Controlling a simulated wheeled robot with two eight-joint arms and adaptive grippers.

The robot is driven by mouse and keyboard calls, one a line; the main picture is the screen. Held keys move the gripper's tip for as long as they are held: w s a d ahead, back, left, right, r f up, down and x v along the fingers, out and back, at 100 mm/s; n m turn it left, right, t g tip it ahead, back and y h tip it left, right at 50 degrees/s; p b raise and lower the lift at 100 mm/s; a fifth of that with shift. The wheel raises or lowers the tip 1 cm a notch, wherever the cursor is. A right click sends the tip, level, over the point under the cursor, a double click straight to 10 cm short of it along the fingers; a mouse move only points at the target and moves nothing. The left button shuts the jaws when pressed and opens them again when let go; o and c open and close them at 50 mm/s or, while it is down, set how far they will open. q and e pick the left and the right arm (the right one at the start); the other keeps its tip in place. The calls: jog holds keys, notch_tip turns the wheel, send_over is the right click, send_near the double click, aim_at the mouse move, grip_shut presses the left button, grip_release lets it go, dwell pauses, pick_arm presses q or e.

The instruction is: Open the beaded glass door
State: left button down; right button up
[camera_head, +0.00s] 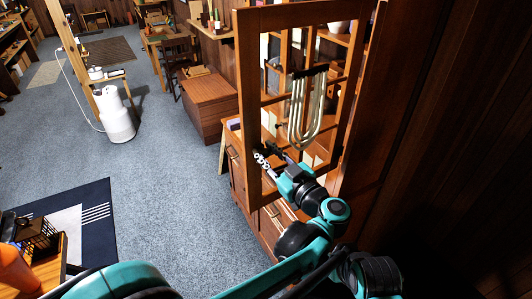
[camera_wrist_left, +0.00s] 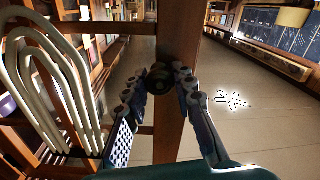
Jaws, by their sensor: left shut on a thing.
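The beaded glass door (camera_head: 250,95) is a tall wooden frame with panes and crossbars, standing at the right of the head view. Pale looped strands (camera_head: 307,115) hang at its middle; they also show at the left of the left wrist view (camera_wrist_left: 52,85). My left gripper (camera_head: 264,157) is at the door's lower left side. In the left wrist view, its fingers (camera_wrist_left: 168,82) are closed around a dark round knob (camera_wrist_left: 160,75) on the wooden door upright (camera_wrist_left: 178,40). My right gripper is out of view.
A wooden cabinet with drawers (camera_head: 238,165) stands behind and below the door. A wooden chest (camera_head: 210,105) is farther left. Blue carpet (camera_head: 165,165) is open at centre left. A white canister (camera_head: 115,115) stands at upper left. A dark wood wall (camera_head: 475,110) is at right.

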aim_at(260, 116)
pick_arm(q)
jog(key=c, duration=1.2)
grip_release()
notch_tip(260, 116, up, 10)
jog(key=shift+r, duration=0.1)
